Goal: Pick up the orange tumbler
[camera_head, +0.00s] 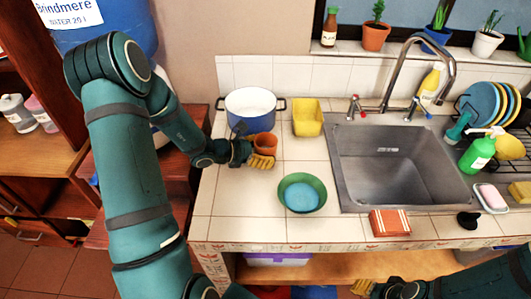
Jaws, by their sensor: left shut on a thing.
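The orange tumbler (266,141) is on or just above the tiled counter, in front of the blue-and-white pot. My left gripper (260,153) reaches it from the left and is shut on it, with the yellow fingers around its lower part. I cannot tell whether the tumbler's base touches the tiles. My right gripper (363,287) is at the bottom edge, low in front of the counter. It is partly cut off, and its opening does not show clearly.
The blue-and-white pot (251,108) and a yellow container (307,118) stand close behind the tumbler. The sink (395,165) is further right. Tiles left of the bowl are clear.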

